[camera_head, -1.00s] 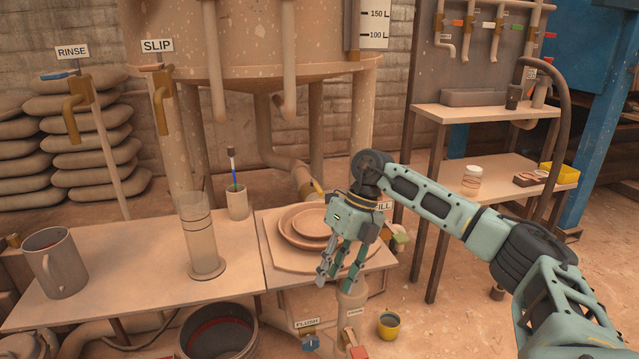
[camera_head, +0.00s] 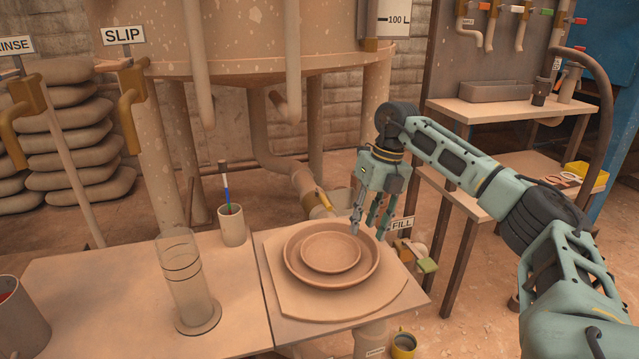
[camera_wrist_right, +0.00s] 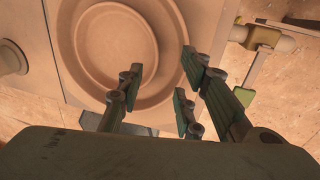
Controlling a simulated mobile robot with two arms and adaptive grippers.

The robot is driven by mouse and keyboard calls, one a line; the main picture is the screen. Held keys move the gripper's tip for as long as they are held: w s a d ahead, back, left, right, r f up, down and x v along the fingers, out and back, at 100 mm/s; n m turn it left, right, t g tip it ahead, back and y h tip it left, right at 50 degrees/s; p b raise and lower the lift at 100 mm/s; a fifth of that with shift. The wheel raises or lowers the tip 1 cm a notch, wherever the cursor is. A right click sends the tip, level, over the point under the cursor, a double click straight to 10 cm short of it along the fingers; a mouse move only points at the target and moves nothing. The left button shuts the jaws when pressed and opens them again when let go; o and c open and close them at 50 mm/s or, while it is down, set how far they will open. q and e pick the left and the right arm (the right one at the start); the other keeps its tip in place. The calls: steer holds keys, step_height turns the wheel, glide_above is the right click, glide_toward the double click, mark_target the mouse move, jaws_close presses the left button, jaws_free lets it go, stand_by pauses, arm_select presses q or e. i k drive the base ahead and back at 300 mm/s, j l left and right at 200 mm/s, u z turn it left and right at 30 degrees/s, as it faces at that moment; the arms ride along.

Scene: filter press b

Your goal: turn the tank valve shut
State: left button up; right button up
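The tank (camera_head: 250,65) stands at the back, and its outlet pipe (camera_head: 270,155) bends down behind the board. The yellow lever cannot be made out there. My left gripper is not in view.
A clear cylinder (camera_head: 187,285) and a cup with a brush (camera_head: 231,225) stand left. A shelf bench (camera_head: 490,108) is behind my right arm.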

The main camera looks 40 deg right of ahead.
mark_target(323, 199)
steer(key=i+l, duration=0.2)
steer(key=i, duration=0.2)
steer(key=i+l, duration=0.2)
steer(key=i, duration=0.2)
